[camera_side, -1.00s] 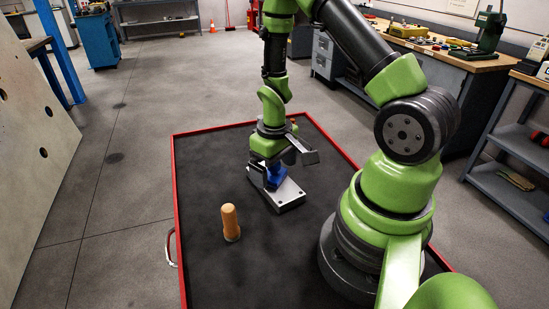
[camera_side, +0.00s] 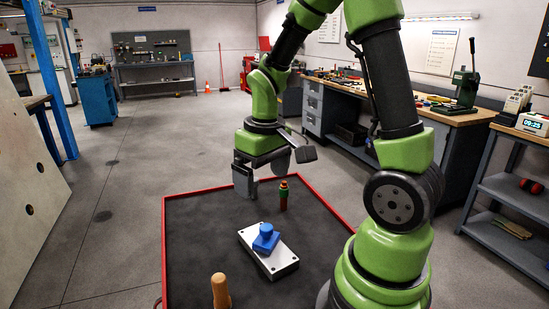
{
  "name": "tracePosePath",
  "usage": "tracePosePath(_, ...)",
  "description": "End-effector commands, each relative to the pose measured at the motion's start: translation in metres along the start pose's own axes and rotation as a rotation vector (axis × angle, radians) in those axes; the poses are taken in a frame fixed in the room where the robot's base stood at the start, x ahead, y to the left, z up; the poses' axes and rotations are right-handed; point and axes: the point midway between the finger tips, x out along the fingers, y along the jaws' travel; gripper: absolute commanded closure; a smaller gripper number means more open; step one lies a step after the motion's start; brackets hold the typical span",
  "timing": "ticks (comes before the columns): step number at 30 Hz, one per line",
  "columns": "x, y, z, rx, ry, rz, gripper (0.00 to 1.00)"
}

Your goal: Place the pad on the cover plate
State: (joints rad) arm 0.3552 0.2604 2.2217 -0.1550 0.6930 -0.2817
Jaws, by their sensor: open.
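The blue pad (camera_side: 266,240) lies on top of the cover plate (camera_side: 286,265), a flat silver block with dark holes near its corners. The plate rests on the black mat. My gripper (camera_side: 244,185) is open and empty, above and behind the pad, a little to its left in the picture, and clear of it. Whether the pad sits fully flat on the plate is too small to tell.
A wooden peg-like handle (camera_side: 221,291) stands at the mat's front. A small red and green item (camera_side: 283,195) stands behind the plate. The black mat (camera_side: 195,240) has a raised red border and is bare at left.

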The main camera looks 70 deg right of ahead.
Motion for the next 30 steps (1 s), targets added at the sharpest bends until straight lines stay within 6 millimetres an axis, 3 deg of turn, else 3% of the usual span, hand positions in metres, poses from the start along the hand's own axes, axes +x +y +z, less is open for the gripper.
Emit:
tracePosePath(6,-0.073,-0.043,0.026,0.043,0.226,-0.082,0.07)
tracePosePath(12,-0.117,-0.072,0.070,0.073,0.393,-0.224,0.07)
tracePosePath(19,-0.134,-0.083,0.101,0.086,0.473,-0.337,0.07)
tracePosePath(30,-0.135,-0.084,0.104,0.090,0.480,-0.350,0.07)
